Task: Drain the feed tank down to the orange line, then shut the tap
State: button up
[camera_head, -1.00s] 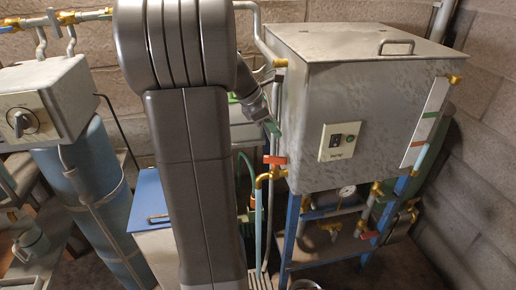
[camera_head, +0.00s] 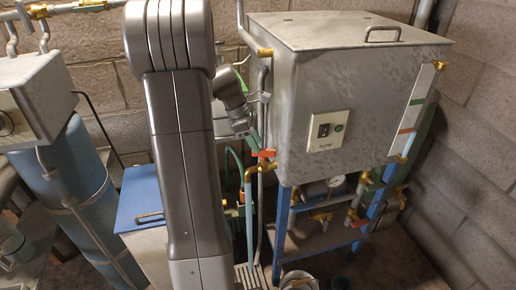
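The feed tank (camera_head: 375,95) is a grey metal box with a lid on a blue stand, at the right. A white gauge board (camera_head: 423,85) on its right side bears a green mark and, lower, an orange line (camera_head: 405,131). The liquid level is too small to read. A tap with a red-orange handle (camera_head: 263,153) sits by brass fittings at the tank's lower left; the handle lies roughly crosswise. My gripper (camera_head: 257,136) is just above this handle, with its tips close to it. I cannot tell whether they touch, or whether the fingers are open or shut.
A bucket (camera_head: 299,280) stands on the floor below the tank's left side. Pipes, a gauge dial (camera_head: 336,181) and another red-handled valve (camera_head: 358,223) are under the tank. A green hose (camera_head: 240,165) and a blue-topped box (camera_head: 145,196) are left of the tap.

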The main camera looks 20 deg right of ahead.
aim_at(264, 153)
jog(key=shift+x, duration=1.35)
grip_shut()
